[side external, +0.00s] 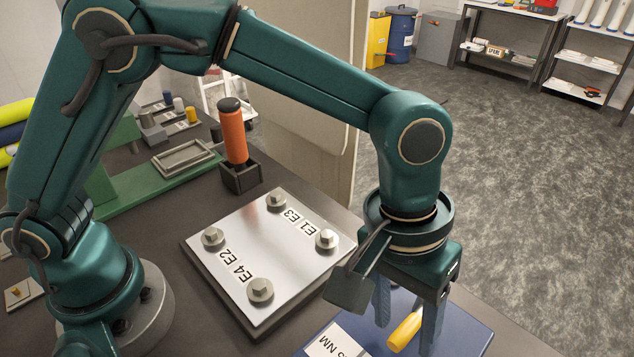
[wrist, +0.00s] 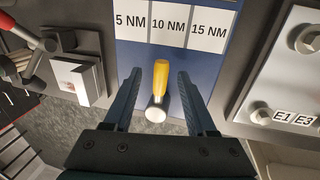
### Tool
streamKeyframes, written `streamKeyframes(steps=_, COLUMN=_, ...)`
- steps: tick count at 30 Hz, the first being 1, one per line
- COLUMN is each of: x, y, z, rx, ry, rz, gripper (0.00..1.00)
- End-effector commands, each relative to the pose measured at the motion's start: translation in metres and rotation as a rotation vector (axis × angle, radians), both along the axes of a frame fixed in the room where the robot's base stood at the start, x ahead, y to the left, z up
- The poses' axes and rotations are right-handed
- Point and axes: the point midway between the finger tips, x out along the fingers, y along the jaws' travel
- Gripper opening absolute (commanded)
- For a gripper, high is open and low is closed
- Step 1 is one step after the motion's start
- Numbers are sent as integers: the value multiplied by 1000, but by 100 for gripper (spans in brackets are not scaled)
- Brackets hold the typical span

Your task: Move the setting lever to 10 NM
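The setting lever has a yellow handle (side external: 405,332) and stands over a blue panel (side external: 455,320). In the wrist view the yellow handle (wrist: 162,76) has a round silver end (wrist: 155,114) nearest me, and its far end lies below the 10 NM label (wrist: 169,25). The 5 NM label (wrist: 131,22) is to its left and the 15 NM label (wrist: 208,29) to its right. My gripper (wrist: 160,78) is open, with one finger on each side of the lever and a visible gap on both sides. In the side view my gripper (side external: 407,315) points down over the panel.
A silver plate (side external: 262,245) with bolts and E labels lies beside the panel. An orange-handled tool (side external: 233,135) stands upright in a dark holder (side external: 241,178) behind it. A white box (wrist: 78,80) and a red-handled item (wrist: 22,55) are at left in the wrist view.

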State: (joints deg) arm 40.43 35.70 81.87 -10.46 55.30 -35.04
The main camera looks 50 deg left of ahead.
Motion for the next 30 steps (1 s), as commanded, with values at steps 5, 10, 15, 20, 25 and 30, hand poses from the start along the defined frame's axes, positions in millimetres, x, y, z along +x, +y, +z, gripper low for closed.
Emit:
streamKeyframes(steps=5, x=0, y=1, z=1, rx=1, ry=1, rz=0, gripper=57)
streamKeyframes(steps=10, x=0, y=3, z=18, rx=-1, ry=-2, rz=-1, gripper=57)
streamKeyframes(steps=15, x=1, y=8, z=40, rx=-2, ry=-3, rz=0, gripper=57)
streamKeyframes(steps=20, x=0, y=10, z=50, rx=0, ry=-1, rz=0, gripper=57)
streamKeyframes(steps=25, x=0, y=10, z=50, rx=1, ry=1, rz=0, gripper=57)
streamKeyframes(steps=30, x=4, y=13, z=52, rx=-3, ry=-4, rz=14, gripper=57)
